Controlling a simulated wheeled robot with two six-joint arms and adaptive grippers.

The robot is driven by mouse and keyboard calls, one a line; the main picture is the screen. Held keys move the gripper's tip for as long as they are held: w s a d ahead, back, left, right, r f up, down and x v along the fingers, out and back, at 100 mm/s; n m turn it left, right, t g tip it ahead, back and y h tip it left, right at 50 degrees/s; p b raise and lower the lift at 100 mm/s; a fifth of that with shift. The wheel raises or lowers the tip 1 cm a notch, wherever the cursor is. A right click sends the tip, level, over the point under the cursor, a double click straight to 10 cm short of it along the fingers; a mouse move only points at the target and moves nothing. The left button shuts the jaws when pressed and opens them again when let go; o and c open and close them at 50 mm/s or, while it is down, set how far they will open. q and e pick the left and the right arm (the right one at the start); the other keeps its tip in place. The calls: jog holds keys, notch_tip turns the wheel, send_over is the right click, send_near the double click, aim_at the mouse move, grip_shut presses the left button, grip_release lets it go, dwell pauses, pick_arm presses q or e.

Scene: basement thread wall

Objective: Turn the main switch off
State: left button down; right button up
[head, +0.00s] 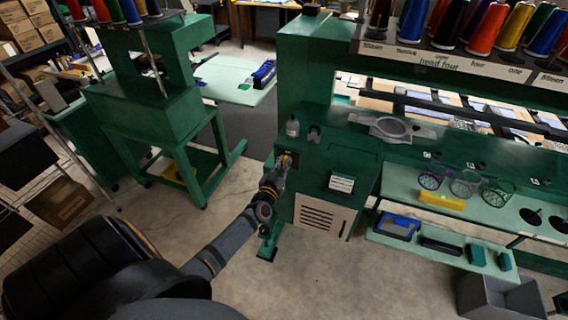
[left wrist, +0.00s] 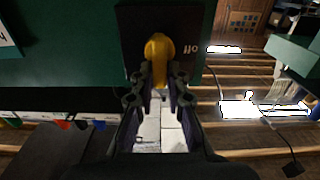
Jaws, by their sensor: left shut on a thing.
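The main switch is a yellow knob (left wrist: 158,48) on a black plate (left wrist: 131,22), fixed to the front of a green machine cabinet. White lettering, upside down in the left wrist view, stands on the plate beside the knob and seems to read "off". In the head view the yellow knob (head: 286,158) is small and partly covered by my gripper. My left gripper (left wrist: 159,72) is shut on the lower end of the knob, one finger on each side. It also shows in the head view (head: 281,166). My right gripper is in neither view.
A vented white panel (head: 322,214) and a small white label (head: 342,183) are on the cabinet right of my arm. A green stand (head: 160,110) is at left. A grey bin (head: 500,298) stands at lower right.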

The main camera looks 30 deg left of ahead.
pick_arm(q)
jog(key=shift+s+a+f+n+b, duration=0.1)
jog(key=shift+a+f+n+b, duration=0.35)
jog(key=shift+n, duration=2.5)
jog(key=shift+s+a+f+n+b, duration=0.15)
jog(key=shift+n+b, duration=0.55)
jog(key=shift+n, duration=2.2)
jog(key=shift+w+a+f+n+b, duration=0.1)
jog(key=shift+a+f+n+b, duration=0.4)
jog(key=shift+n, duration=2.45)
jog(key=shift+d+r, duration=0.15)
jog(key=c, duration=1.3)
grip_release()
jog(key=shift+c, duration=0.2)
